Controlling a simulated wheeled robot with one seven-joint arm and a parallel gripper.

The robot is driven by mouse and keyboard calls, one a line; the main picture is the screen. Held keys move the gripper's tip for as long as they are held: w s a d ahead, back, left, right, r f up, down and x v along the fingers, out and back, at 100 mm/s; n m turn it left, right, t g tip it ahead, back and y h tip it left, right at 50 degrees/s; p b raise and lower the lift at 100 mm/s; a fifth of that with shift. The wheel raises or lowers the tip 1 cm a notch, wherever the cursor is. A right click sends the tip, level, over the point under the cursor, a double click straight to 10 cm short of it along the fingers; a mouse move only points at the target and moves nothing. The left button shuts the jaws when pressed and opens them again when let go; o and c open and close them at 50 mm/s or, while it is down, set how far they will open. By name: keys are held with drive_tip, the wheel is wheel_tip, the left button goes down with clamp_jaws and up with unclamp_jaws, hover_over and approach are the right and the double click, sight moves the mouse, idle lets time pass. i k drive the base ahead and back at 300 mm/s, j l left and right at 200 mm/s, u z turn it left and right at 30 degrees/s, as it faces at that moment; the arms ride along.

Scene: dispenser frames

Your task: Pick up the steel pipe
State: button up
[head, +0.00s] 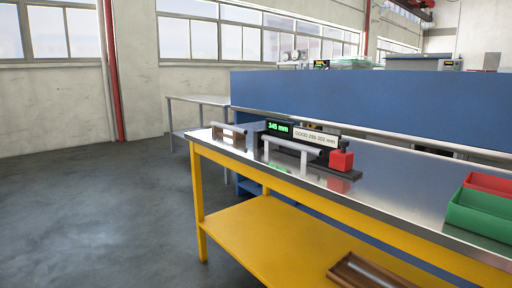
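A light grey pipe (290,145), which looks like the steel pipe, lies level on two upright supports near the front of the steel-topped workbench (400,188). Behind it stands a black measuring gauge with a green display (278,127) reading "345 mm" and a white label (315,137) reading "GOOD 298-302 mm", though the small print is hard to read. A red block (341,160) stands at the gauge's right end. My gripper is not in this view.
A brown rack (228,134) stands left of the gauge. Green (480,212) and red (490,183) bins stand at the right. A brown tray (345,272) with a greyish long thing lies on the yellow lower shelf (270,240). A blue partition (370,105) stands behind. The left floor is clear.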

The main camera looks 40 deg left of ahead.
sight(318, 152)
drive_tip(key=u, duration=1.45)
drive_tip(key=i+j+z, duration=0.1)
drive_tip(key=z, duration=0.3)
drive_tip(key=j+z, duration=0.15)
drive_tip(key=z, duration=0.25)
drive_tip(key=i+j+z, duration=0.15)
drive_tip(key=z, duration=0.25)
drive_tip(key=j+z, duration=0.2)
drive_tip(key=z, duration=0.2)
drive_tip(key=j+z, duration=0.15)
drive_tip(key=z, duration=0.25)
